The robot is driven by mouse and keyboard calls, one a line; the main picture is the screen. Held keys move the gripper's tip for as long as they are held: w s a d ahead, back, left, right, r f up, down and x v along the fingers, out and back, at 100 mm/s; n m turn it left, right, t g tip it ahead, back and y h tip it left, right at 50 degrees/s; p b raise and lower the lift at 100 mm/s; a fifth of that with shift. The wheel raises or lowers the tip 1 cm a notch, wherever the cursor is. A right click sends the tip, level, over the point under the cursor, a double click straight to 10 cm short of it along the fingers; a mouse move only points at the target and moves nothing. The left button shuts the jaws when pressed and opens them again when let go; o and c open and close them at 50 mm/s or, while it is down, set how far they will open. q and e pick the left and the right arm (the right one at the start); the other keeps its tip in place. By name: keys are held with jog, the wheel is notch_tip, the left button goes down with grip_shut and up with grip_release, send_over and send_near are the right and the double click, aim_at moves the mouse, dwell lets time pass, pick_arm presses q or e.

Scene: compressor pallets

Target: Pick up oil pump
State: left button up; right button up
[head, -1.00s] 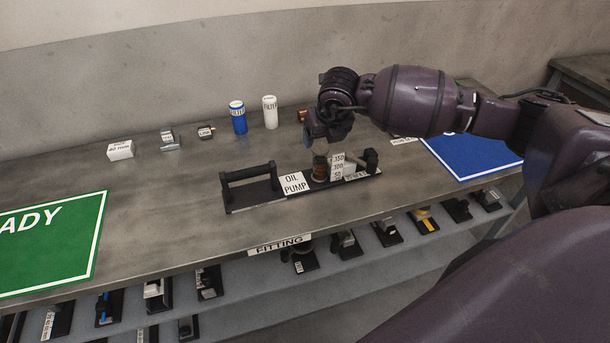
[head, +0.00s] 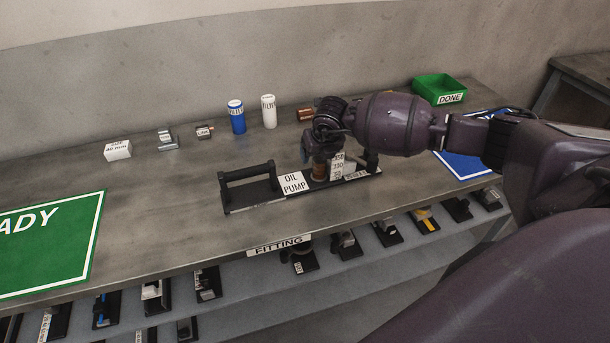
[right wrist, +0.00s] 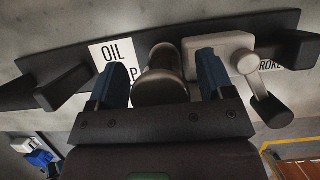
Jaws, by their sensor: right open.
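The oil pump unit (head: 270,197) is a long black base on the bench, with a white OIL PUMP label, a black bar handle (head: 248,174) at its left end and a brown cylinder (head: 319,172) near its middle. My right gripper (head: 318,158) is over the cylinder and partly hides it. In the right wrist view, my open right gripper (right wrist: 160,78) has its blue fingers on either side of the cylinder (right wrist: 160,85); I cannot tell whether they touch it. A light grey block with a crank (right wrist: 222,50) sits beside the right finger. My left gripper is not in view.
Blue (head: 237,117) and white (head: 269,112) filter cans stand behind the pump. A green DONE bin (head: 440,88) is at the back right, near a blue mat (head: 462,168). A green mat (head: 45,245) lies at the left. Several parts sit on a lower shelf.

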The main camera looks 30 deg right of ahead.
grip_shut()
jog(key=shift+r, duration=0.15)
dwell(0.5)
